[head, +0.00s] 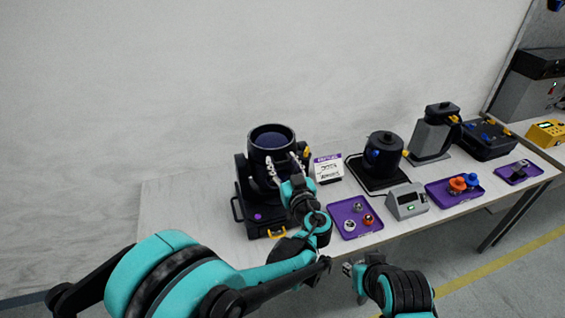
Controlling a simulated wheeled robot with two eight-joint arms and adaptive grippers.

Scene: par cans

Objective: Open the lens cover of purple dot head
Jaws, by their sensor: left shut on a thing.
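The purple dot head (271,139) is a black moving-head lamp on the table, with a purple dot (257,217) on its base. Its round head points up, and a dark blue round face shows inside the black rim. My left gripper (285,168) is at the front right side of this head, its fingers against it. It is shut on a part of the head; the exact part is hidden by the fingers. My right gripper (347,269) is low in front of the table, away from the lamp, and its fingers are too small to read.
Right of the lamp are a purple-topped card (328,168), a purple tray (343,228) with small parts, a second black lamp (383,152) and a grey box (408,202). Farther right stand another lamp (436,132) and an orange-and-blue parts tray (440,196). The table left of the lamp is clear.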

